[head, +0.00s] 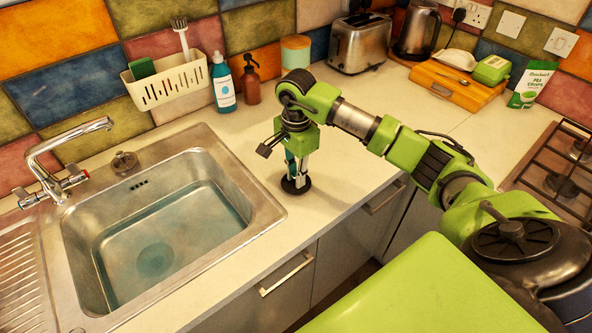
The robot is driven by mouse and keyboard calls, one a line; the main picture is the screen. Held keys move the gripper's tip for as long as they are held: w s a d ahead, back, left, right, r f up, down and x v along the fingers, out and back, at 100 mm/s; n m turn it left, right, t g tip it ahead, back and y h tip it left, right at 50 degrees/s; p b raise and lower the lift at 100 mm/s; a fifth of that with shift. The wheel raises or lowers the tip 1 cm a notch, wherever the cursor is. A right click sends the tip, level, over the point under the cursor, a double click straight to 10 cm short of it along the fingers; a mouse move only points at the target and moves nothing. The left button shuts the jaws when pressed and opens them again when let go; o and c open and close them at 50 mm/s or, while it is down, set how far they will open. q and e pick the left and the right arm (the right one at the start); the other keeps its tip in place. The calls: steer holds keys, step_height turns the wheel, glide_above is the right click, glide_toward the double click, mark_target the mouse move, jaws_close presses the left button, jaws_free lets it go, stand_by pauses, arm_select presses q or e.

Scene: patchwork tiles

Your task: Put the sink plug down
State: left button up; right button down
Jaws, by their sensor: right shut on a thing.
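My right gripper (294,172) points straight down over the worktop, just right of the sink. It is shut on the sink plug (297,186), a flat, black round disc under the fingertips. The plug is level and at or very close to the worktop surface; I cannot tell whether it touches. The fingers partly hide its top. The steel sink (262,212) lies to the left, with clear bluish water in its bowl and a round drain visible at the bottom. My left gripper is not in view.
A mixer tap (48,182) and a small round metal piece (125,162) stand on the sink's rim. A white caddy (168,87), a blue bottle (223,84) and a brown bottle (251,82) are behind. The worktop (345,190) around the plug is clear.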

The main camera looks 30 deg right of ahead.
steer(key=shift+f, duration=0.1)
steer(key=shift+f+b, duration=0.15)
steer(key=shift+b, duration=0.2)
steer(key=c, duration=1.9)
jaws_free()
steer(key=shift+r, duration=0.2)
step_height(320, 180, up, 12)
steer(key=shift+r+b, duration=0.1)
steer(key=shift+b, duration=1)
